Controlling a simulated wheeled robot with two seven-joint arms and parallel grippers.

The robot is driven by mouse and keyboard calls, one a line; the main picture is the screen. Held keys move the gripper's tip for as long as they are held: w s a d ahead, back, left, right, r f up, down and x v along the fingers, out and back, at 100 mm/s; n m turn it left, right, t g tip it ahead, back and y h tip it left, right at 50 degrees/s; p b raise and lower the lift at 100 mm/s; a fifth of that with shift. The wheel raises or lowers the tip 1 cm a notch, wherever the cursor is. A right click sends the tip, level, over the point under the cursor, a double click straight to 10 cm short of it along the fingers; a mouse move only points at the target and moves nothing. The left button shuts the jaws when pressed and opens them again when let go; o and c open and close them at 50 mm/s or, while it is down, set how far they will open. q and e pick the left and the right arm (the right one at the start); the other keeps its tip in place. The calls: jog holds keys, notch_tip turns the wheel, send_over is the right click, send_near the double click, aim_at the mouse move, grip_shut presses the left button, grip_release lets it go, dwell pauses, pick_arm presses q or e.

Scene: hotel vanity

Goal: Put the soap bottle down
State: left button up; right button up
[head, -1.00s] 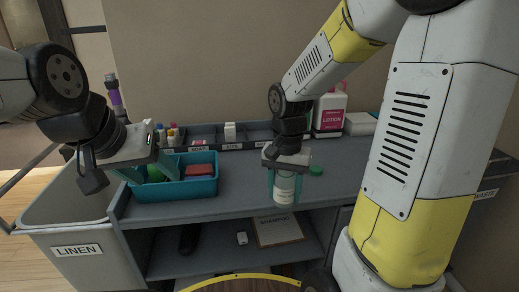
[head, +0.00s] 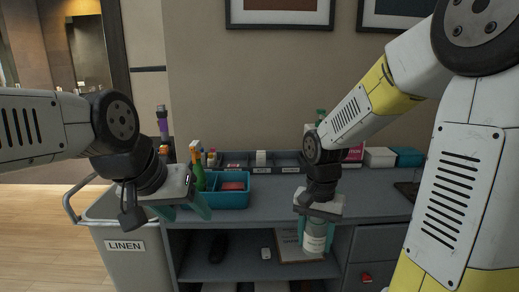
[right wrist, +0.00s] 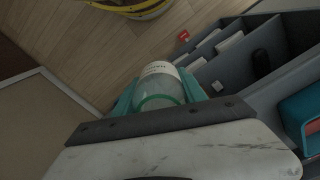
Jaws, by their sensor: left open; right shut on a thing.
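The soap bottle (head: 315,243) is pale and translucent with a white label. My right gripper (head: 316,232) is shut on it, one teal finger on each side. In the head view the bottle hangs upright in front of the cart's front edge, below the top's level. In the right wrist view the bottle (right wrist: 158,85) sits between the fingers, with wood floor behind it. Its upper part is hidden by the gripper in the head view. My left gripper (head: 184,211) is open and empty, near the cart's left front corner.
The grey cart top (head: 268,212) has free room between the teal bin (head: 232,199) and my right gripper. A green spray bottle (head: 197,170) stands at the left. Small boxes line the back. The linen bin (head: 125,262) is at the left.

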jog(key=shift+w+d+f+n, duration=0.1)
jog(key=shift+w+f+n, duration=0.05)
jog(key=shift+w+f, duration=0.3)
jog(key=shift+w+f+n, duration=0.15)
jog(key=shift+w+f, duration=0.05)
jog(key=shift+w, duration=0.35)
jog(key=w+d+f+n, duration=0.1)
jog(key=w+f+n, duration=0.3)
jog(key=w+f, duration=0.5)
notch_tip(320, 180, down, 3)
jog(key=shift+d+f, duration=0.1)
jog(key=shift+d, duration=0.2)
